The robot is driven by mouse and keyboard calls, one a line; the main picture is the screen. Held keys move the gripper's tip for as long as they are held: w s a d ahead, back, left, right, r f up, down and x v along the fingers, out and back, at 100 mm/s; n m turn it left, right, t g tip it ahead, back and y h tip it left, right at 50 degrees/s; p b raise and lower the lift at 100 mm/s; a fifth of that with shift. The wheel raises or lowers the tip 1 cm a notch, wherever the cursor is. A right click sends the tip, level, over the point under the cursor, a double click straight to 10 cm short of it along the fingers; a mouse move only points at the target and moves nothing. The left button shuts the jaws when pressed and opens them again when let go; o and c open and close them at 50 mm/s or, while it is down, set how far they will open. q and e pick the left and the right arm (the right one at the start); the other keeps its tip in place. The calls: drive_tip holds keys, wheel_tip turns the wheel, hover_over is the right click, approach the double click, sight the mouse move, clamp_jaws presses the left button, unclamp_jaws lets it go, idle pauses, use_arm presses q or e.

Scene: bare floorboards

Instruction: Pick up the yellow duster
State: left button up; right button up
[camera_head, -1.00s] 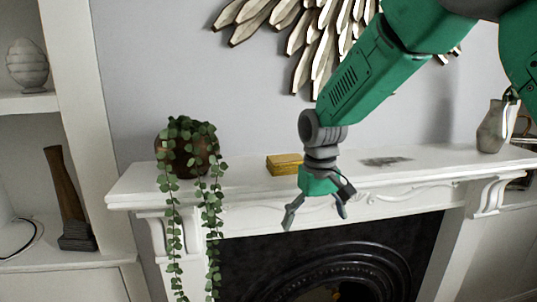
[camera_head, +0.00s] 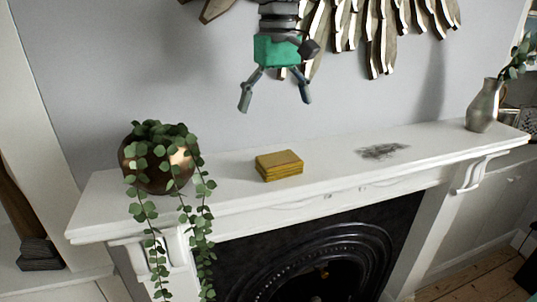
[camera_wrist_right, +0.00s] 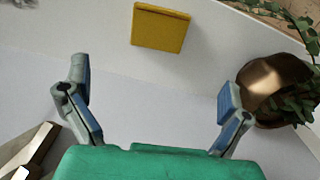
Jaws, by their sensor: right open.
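The yellow duster (camera_head: 279,166) is a folded, flat stack lying on the white mantelpiece, right of the potted plant. My right gripper (camera_head: 275,100) is open and empty, fingers pointing down, above the duster in the head view and apart from it. In the right wrist view the duster (camera_wrist_right: 160,28) shows at the top middle, beyond the two spread fingers of the gripper (camera_wrist_right: 152,100). My left gripper is in neither view.
The mantelpiece (camera_head: 235,190) also holds a trailing plant in a copper pot (camera_head: 150,172) at left, a dark grey smudge (camera_head: 383,151) right of the duster and a metal jug (camera_head: 482,106) at the far right. A leaf-like wall ornament (camera_head: 375,35) hangs above. The shelf around the duster is clear.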

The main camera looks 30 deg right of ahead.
sight(279, 158)
drive_tip(key=f, duration=0.4)
drive_tip(key=s+f, duration=0.1)
drive_tip(key=f, duration=0.2)
drive_tip(key=shift+a, duration=0.15)
drive_tip(key=shift+w+f+p, duration=0.2)
drive_tip(key=shift+f+p, duration=0.15)
drive_tip(key=shift+f, duration=0.35)
drive_tip(key=f, duration=0.2)
drive_tip(key=f+p, duration=0.1)
drive_tip(key=shift+s+d+f, duration=0.15)
drive_tip(key=shift+s+d, duration=0.15)
drive_tip(key=shift+s, duration=0.05)
drive_tip(key=shift+w+f, duration=0.2)
drive_tip(key=shift+f, duration=0.45)
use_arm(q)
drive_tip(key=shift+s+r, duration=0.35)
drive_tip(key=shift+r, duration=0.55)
use_arm(e)
drive_tip(key=shift+s+a+r, duration=0.1)
drive_tip(key=c, duration=1.1)
